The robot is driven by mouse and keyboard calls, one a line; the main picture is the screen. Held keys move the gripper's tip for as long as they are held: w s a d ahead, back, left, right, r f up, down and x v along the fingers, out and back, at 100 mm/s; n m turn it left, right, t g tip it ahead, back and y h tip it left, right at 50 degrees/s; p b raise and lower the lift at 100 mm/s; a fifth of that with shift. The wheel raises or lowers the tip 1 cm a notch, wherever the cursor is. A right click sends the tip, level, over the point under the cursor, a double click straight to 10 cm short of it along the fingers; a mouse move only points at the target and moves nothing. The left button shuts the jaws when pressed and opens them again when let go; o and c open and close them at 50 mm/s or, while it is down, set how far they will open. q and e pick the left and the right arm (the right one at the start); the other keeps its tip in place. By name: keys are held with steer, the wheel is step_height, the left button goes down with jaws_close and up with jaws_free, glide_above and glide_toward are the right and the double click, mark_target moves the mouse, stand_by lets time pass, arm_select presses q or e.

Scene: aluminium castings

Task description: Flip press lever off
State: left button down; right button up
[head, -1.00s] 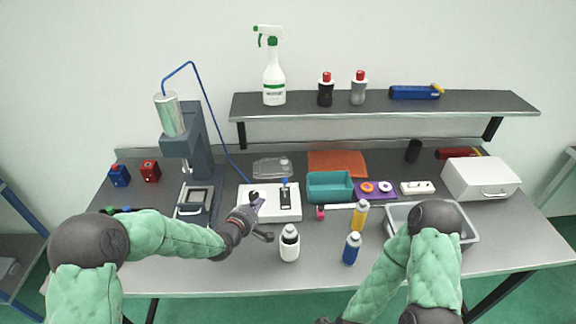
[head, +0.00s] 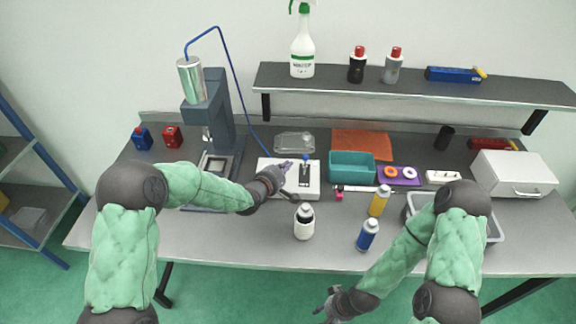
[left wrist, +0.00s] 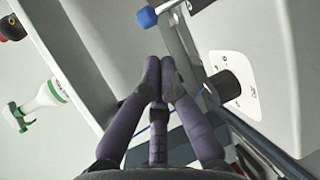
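The press lever (head: 305,158) is a metal arm with a blue knob, standing up from a dark slotted plate on the white control box (head: 274,163). In the left wrist view the blue-tipped lever (left wrist: 147,17) is just beyond my fingertips. My left gripper (head: 286,165) is over the box, left of the lever, with its purple fingers together and nothing seen between them. In the left wrist view the gripper (left wrist: 160,66) looks apart from the lever. A black knob (left wrist: 222,88) shows on the box there. My right gripper (head: 322,302) is low in front of the table, fingers spread and empty.
The grey press (head: 219,112) stands left of the box, joined by a blue cable. A teal bin (head: 352,168) is to the right. A white bottle (head: 304,222), yellow bottle (head: 379,201) and blue bottle (head: 367,235) stand in front. A shelf (head: 420,92) hangs behind.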

mark_target(305, 165)
arm_select(q)
steer(key=b+x, duration=0.1)
steer(key=x, duration=0.7)
steer(key=shift+f, duration=0.1)
